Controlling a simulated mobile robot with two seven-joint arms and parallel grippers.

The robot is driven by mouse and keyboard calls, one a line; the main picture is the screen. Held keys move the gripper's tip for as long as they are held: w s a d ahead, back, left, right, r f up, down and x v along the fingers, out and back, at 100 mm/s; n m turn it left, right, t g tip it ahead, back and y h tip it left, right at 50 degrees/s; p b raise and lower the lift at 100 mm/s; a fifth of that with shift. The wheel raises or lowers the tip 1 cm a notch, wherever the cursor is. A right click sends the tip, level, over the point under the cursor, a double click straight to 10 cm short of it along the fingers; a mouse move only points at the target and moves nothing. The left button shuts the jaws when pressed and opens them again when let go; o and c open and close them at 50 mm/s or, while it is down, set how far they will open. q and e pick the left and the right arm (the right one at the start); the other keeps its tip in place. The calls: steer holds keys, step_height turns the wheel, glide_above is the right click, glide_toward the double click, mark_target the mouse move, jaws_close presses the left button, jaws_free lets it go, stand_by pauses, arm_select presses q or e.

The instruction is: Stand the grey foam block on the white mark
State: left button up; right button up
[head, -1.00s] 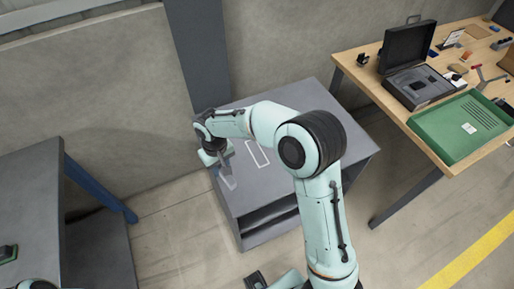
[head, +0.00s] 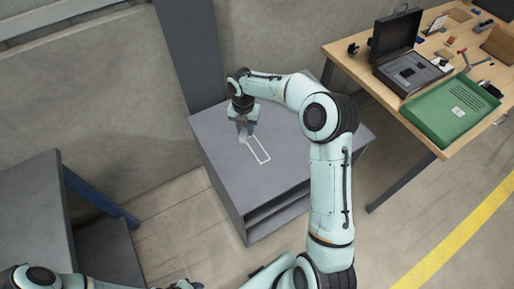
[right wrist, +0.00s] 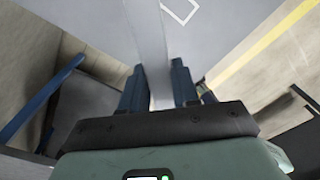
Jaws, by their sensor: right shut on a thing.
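The grey foam block (head: 242,133) is a pale, flat slab, held in my right gripper (head: 246,126) over the grey cabinet top. In the right wrist view the block (right wrist: 152,50) stands out lengthwise between the two blue fingers (right wrist: 158,82), which are shut on it. The white mark (head: 266,159) is a narrow rectangular outline on the cabinet top. The block is at the mark's far left end. Whether the block touches the top, I cannot tell. A corner of the mark (right wrist: 192,14) shows in the right wrist view. My left gripper is not seen.
The grey cabinet (head: 292,161) has free room right of the mark. A wall and dark post (head: 190,55) stand close behind it. A wooden bench (head: 345,60) at right holds a black case (head: 397,45) and green tray (head: 450,115). Another grey table (head: 30,200) is at left.

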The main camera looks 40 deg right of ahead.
steer(key=d+r+n, duration=0.2)
steer(key=d+n, duration=0.4)
steer(key=n, duration=0.2)
glide_above(259, 152)
steer(key=shift+n, duration=0.4)
step_height(259, 152, down, 16)
steer(key=shift+r+b, duration=0.25)
steer(key=shift+b, duration=0.15)
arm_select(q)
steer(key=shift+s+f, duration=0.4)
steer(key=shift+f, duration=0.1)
arm_select(e)
steer(key=shift+f, duration=2.45)
steer(key=shift+f, duration=0.15)
steer(key=o, duration=1)
steer(key=shift+o, duration=0.2)
